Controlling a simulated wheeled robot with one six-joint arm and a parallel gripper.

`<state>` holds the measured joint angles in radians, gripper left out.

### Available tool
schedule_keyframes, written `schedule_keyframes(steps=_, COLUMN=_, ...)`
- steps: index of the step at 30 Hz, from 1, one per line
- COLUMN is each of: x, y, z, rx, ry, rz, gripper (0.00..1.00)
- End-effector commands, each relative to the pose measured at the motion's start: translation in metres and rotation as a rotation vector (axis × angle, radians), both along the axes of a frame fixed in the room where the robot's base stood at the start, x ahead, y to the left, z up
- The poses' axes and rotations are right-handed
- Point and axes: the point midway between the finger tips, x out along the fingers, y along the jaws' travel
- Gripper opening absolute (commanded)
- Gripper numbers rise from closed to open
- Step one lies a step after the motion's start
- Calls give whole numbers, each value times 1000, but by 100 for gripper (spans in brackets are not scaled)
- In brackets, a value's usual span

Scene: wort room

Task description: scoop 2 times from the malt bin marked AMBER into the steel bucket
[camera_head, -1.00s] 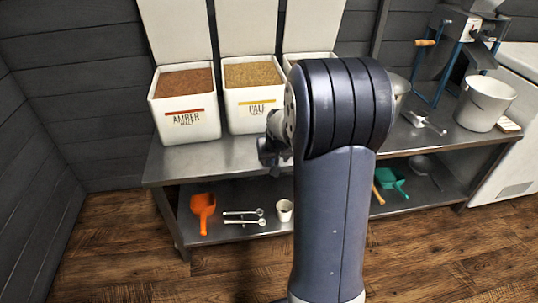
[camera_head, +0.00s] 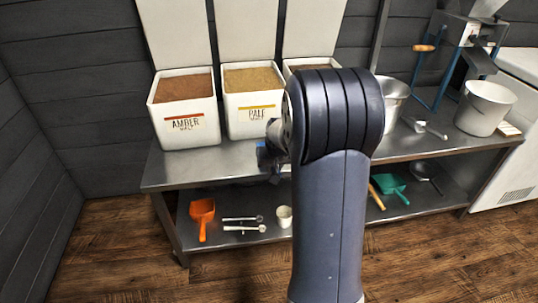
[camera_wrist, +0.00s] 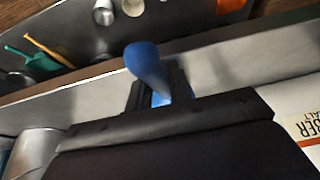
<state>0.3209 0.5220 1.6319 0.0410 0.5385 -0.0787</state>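The white bin marked AMBER (camera_head: 185,130) stands at the left of the steel table, open and filled with brown malt. Part of its upside-down label shows at the right of the wrist view (camera_wrist: 305,128). The steel bucket (camera_head: 395,98) stands on the table right of my arm, which hides part of it. My gripper (camera_wrist: 157,92) is shut on a blue handle (camera_wrist: 148,64) near the table's front edge. In the head view it (camera_head: 268,155) is low in front of the PALE bin; what the handle belongs to is hidden.
The PALE bin (camera_head: 253,110) and a partly hidden third bin (camera_head: 312,65) stand beside AMBER. A white bucket (camera_head: 484,108), a metal scoop (camera_head: 430,128) and a blue-framed mill (camera_head: 450,70) are right. The lower shelf holds an orange scoop (camera_head: 202,212), a white cup (camera_head: 284,216) and a green scoop (camera_head: 392,188).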

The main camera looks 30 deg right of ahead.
Motion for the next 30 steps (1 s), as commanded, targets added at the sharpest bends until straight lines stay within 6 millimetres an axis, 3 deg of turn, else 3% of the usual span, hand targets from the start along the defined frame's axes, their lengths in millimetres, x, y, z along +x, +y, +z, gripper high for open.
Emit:
schedule_keyframes(steps=7, x=0, y=0, z=0, rx=0, ry=0, rz=0, gripper=0)
schedule_keyframes(steps=17, x=0, y=0, z=4, rx=0, ry=-1, rz=0, gripper=0)
schedule_keyframes(steps=30, x=0, y=0, z=38, rx=-1, ry=-2, rz=0, gripper=0)
